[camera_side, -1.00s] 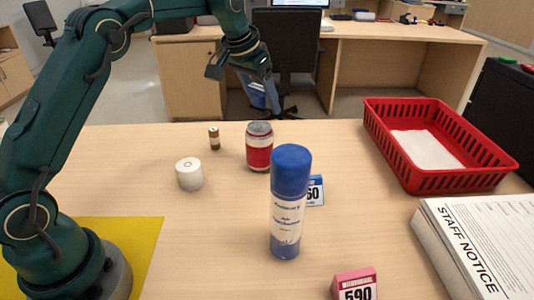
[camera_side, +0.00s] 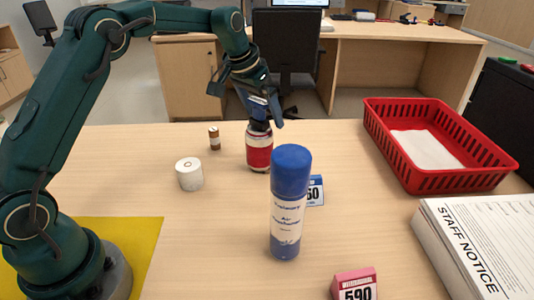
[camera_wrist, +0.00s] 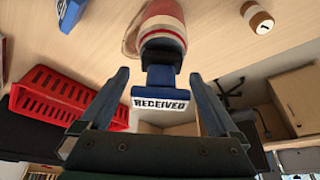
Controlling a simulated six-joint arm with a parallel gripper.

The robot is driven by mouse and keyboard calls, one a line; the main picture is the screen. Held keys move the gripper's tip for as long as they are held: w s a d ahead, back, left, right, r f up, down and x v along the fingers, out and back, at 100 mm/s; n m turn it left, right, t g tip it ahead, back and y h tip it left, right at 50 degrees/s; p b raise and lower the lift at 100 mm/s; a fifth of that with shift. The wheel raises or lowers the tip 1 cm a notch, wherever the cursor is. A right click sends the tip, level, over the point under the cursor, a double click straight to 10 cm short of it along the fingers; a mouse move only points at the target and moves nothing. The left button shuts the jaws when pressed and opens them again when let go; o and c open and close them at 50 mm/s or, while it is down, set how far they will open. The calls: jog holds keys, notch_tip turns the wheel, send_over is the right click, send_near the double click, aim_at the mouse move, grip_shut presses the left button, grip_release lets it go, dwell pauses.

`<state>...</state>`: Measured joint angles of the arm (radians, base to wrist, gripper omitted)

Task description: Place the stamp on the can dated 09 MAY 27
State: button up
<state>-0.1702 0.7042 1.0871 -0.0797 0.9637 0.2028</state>
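A red-and-white can (camera_side: 259,153) stands upright on the counter, also at the top of the wrist view (camera_wrist: 163,25); its date is not readable. A blue stamp with a white RECEIVED label (camera_wrist: 160,104) stands upright on the can's top, its dark base against it. My gripper (camera_side: 262,118) is over the can with one finger each side of the stamp. In the wrist view, gaps show between the fingers (camera_wrist: 158,74) and the stamp, so it looks open.
A blue-capped spray can (camera_side: 287,215) stands in front, near a blue number tag (camera_side: 316,190) and a pink one (camera_side: 355,284). A white roll (camera_side: 189,174) and small brown bottle (camera_side: 214,138) stand left. A red basket (camera_side: 400,170) and papers (camera_side: 470,240) are right.

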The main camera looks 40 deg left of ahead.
jog(key=v, duration=1.2)
jog(key=s+d+r, duration=0.1)
jog(key=s+d, duration=0.3)
jog(key=s, duration=0.7)
jog(key=s+d+f, duration=0.1)
jog(key=s+f, duration=0.3)
jog(key=s, duration=0.2)
jog(key=s+d+f+t, duration=0.1)
jog(key=s+f, duration=0.3)
jog(key=s, duration=0.2)
jog(key=shift+s, duration=0.4)
